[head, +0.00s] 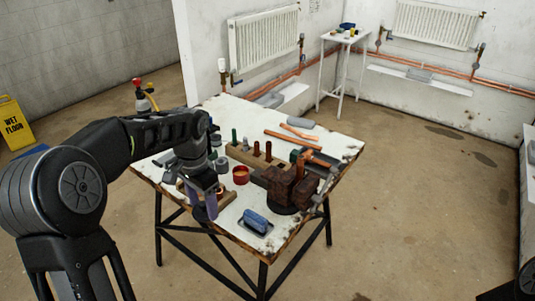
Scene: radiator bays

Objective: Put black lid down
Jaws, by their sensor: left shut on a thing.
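My left gripper (204,207) hangs fingers down over the front left part of the white-topped workbench (288,229). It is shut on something. The black lid does not stand out; the thing between the fingers is dark and too small to make out clearly. A red round tin (240,175) stands on the bench just right of the gripper, and a grey round container (221,165) stands behind it. Only dark parts of my right arm show at the bottom right corner; its gripper is out of view.
A rusty brown vise (285,186) stands at the bench's right side. A blue brush-like thing (256,221) lies on a dark tray at the front edge. A wooden block with several upright pieces (250,155) is behind. A small white table (345,38) stands by the wall.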

